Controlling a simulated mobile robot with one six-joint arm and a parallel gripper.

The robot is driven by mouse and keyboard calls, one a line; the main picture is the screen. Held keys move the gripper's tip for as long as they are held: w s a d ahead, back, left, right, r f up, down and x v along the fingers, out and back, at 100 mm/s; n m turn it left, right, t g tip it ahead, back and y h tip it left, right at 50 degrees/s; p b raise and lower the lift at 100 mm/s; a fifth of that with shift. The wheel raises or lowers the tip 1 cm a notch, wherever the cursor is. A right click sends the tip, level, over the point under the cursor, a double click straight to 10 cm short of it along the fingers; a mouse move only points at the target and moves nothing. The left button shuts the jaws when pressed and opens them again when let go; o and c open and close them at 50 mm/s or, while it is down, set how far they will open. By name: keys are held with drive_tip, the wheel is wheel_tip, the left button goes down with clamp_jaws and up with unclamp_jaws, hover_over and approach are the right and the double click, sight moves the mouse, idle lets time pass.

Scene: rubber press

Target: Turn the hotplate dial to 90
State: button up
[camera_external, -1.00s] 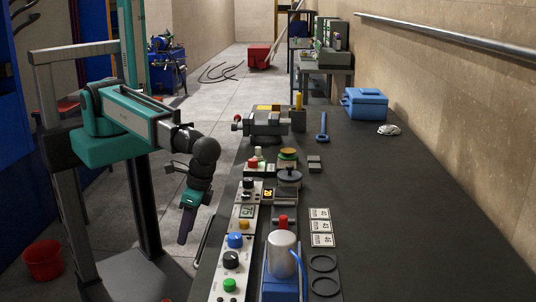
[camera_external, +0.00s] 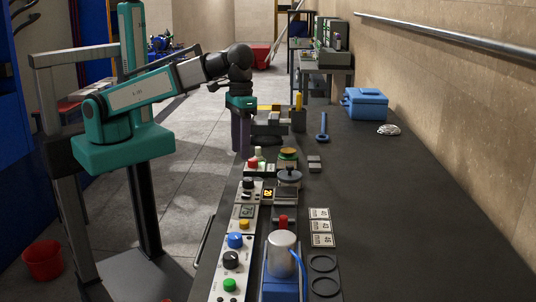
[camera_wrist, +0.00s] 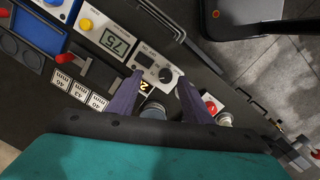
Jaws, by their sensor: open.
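A black dial (camera_external: 247,184) sits on a white panel beside a small orange-lit display (camera_external: 267,193) and a round-lidded pot (camera_external: 289,177). In the wrist view the dial (camera_wrist: 165,75) shows with its white panel between the fingertips. The lit display (camera_wrist: 146,86) is partly hidden by the left finger, so its full reading is unclear. My gripper (camera_external: 240,149) is raised by the bench's left edge, farther back than the dial, pointing down. In the wrist view my gripper (camera_wrist: 160,79) has its two purple fingers apart, with nothing held.
A panel with a "75" display (camera_wrist: 117,41) and yellow button is nearby. A red button (camera_external: 252,163) stands behind the dial. A metal vessel on a blue base (camera_external: 281,251) is nearer the camera. A vice (camera_external: 270,117) stands farther back. The bench's right side is mostly clear.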

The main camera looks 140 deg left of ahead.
sight(248, 179)
drive_tip(key=shift+n, duration=0.6)
drive_tip(key=a+r, duration=0.1)
drive_tip(key=s+a+r, duration=0.1)
drive_tip(key=a+r, duration=0.1)
drive_tip(key=shift+s+a+r, duration=0.1)
drive_tip(key=shift+s+r, duration=0.05)
drive_tip(key=shift+s, duration=0.1)
drive_tip(key=shift+f, duration=0.2)
drive_tip(key=shift+w+f+p, duration=0.2)
drive_tip(key=shift+f+p, duration=0.5)
drive_tip(key=shift+f, duration=2.7)
drive_tip(key=shift+w+f+p, duration=0.2)
drive_tip(key=shift+f+p, duration=0.45)
drive_tip(key=shift+f, duration=2.7)
drive_tip(key=c, duration=1.1)
drive_tip(key=shift+o, duration=0.2)
